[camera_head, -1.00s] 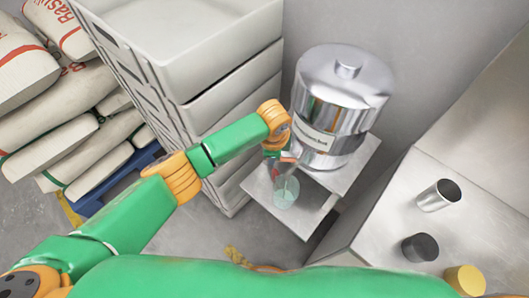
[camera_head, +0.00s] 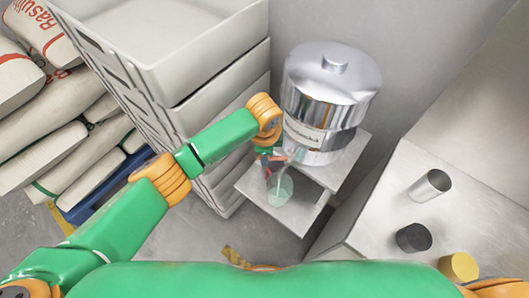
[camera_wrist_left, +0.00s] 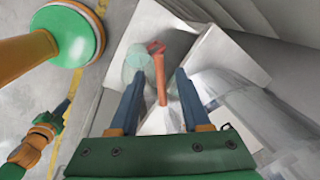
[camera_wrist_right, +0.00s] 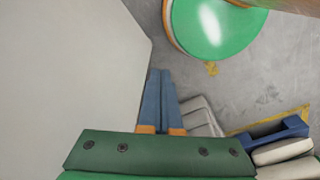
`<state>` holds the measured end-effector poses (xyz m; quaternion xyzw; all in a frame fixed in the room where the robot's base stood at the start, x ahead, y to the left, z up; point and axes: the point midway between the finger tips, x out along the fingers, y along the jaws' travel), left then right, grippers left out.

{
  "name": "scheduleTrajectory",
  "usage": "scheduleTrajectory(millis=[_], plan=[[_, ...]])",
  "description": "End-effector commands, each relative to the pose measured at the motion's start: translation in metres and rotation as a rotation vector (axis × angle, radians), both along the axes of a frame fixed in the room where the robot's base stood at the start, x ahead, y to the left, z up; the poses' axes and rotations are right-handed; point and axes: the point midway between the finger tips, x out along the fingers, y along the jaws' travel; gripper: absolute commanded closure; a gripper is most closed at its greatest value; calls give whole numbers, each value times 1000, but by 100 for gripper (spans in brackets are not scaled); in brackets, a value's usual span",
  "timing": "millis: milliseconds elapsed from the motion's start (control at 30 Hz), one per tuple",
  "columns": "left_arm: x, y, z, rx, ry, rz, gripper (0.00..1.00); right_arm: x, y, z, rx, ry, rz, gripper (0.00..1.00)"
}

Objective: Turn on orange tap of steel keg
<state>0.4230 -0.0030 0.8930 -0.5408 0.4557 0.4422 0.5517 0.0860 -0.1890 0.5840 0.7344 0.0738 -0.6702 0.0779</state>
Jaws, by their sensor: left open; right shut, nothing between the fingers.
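The steel keg (camera_head: 330,95), shiny with a white label, stands on a metal stand right of my left arm in the head view. Its orange tap (camera_wrist_left: 157,72) shows in the left wrist view, between the two fingers of my left gripper (camera_wrist_left: 157,72). The fingers are open, with visible gaps on both sides of the tap. A clear greenish glass (camera_head: 280,188) stands below the tap on the lower shelf; it also shows in the left wrist view (camera_wrist_left: 137,62). My right gripper (camera_wrist_right: 161,72) is shut and empty, away from the keg.
A stack of white crates (camera_head: 165,45) stands close to the left of the keg. The stand's lower shelf (camera_head: 300,215) holds the glass. A counter at right carries a steel cup (camera_head: 430,185), a dark cup (camera_head: 413,237) and a yellow one (camera_head: 459,266). Sacks (camera_head: 60,150) lie at left.

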Motion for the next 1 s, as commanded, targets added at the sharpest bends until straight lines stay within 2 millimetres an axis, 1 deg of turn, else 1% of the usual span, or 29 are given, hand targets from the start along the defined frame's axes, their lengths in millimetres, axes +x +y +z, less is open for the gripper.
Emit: scheduleTrajectory(millis=[33,100,233,333,667,767,867,933,1000], plan=[[-1,0,12,-2,-4,-1,53,0,0,1,0,0,0,100],[-4,0,27,-2,-5,-2,53,0,0,1,0,0,0,100],[-8,0,45,-2,-3,0,53,0,0,-1,0,0,0,100],[-10,0,51,0,-2,0,53,0,0,-1,1,0,0,100],[-10,0,51,1,0,0,53,0,0,-1,1,0,0,100],[-15,-3,46,-22,9,9,53,0,0,-1,0,0,0,100],[-38,-14,26,-137,47,75,53,0,0,-1,0,0,0,100],[-60,-21,10,-263,82,191,53,0,0,-1,0,0,0,100],[-78,-15,-3,-371,104,354,53,0,0,-1,0,0,0,100]])
